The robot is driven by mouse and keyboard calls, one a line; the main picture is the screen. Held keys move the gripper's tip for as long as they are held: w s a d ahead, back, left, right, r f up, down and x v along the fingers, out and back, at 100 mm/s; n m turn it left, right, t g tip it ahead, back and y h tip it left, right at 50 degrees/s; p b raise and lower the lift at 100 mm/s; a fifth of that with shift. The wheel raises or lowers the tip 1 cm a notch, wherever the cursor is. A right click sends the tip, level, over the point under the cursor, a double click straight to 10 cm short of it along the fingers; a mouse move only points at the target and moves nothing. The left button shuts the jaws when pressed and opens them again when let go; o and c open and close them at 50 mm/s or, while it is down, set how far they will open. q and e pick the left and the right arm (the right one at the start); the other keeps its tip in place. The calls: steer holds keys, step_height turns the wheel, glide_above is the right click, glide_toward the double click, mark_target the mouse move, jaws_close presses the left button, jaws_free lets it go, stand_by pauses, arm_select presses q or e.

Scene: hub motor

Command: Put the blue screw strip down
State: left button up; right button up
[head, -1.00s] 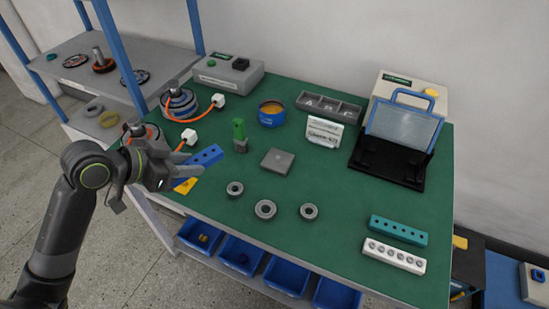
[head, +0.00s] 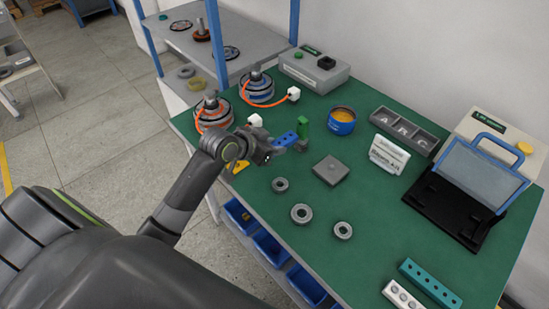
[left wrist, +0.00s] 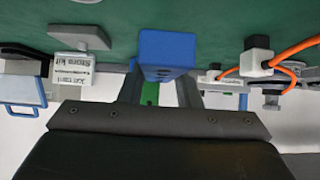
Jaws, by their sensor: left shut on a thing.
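The blue screw strip (head: 286,139) is in my left gripper (head: 268,152), over the left part of the green table. Its near end is hidden by the gripper. In the left wrist view the blue strip (left wrist: 165,52) juts out between the two fingers (left wrist: 159,88), against the green table top. I cannot tell whether the strip touches the table. A yellow piece (head: 239,168) lies on the table's left edge, partly covered by my gripper. The teal strip (head: 430,283) and the white strip (head: 402,295) lie at the near right. My right gripper is out of view.
A green-topped block (head: 303,129) stands close to the blue strip's far end. A grey plate (head: 330,170) and several bearing rings (head: 301,213) lie to the right. Motors with orange cables (head: 213,112) stand behind at left. A tablet stand (head: 448,209) stands at right.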

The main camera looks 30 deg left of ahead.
mark_target(282, 158)
arm_select(q)
steer(key=shift+f, duration=2.5)
steer(key=shift+f, duration=0.2)
steer(key=o, duration=1.1)
